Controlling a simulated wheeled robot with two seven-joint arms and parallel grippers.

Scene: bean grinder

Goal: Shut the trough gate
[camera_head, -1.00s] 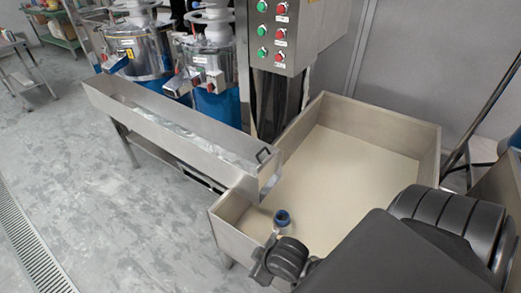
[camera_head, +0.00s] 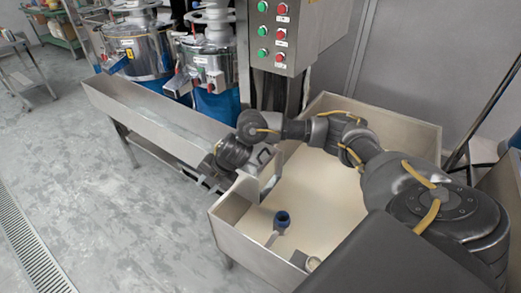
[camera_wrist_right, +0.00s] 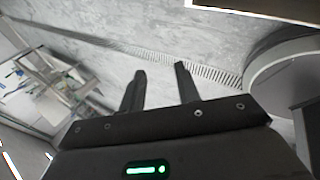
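The long metal trough (camera_head: 160,112) runs from upper left to the middle of the head view. Its gate (camera_head: 268,176), a metal plate with a dark handle (camera_head: 263,156), is at the trough's near right end; my right wrist partly hides this area, and I cannot tell how far the gate is open. My right gripper (camera_head: 213,182) is beside the trough's end, to the left of the gate handle and apart from it. In the right wrist view, my right gripper (camera_wrist_right: 160,75) is open with nothing between its fingers. My left gripper is not in view.
A large metal bin (camera_head: 325,170) with a pale bottom lies under my right arm. A blue-capped fitting (camera_head: 282,219) stands in its near corner. A control box (camera_head: 283,35) and steel grinders (camera_head: 208,62) stand behind the trough.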

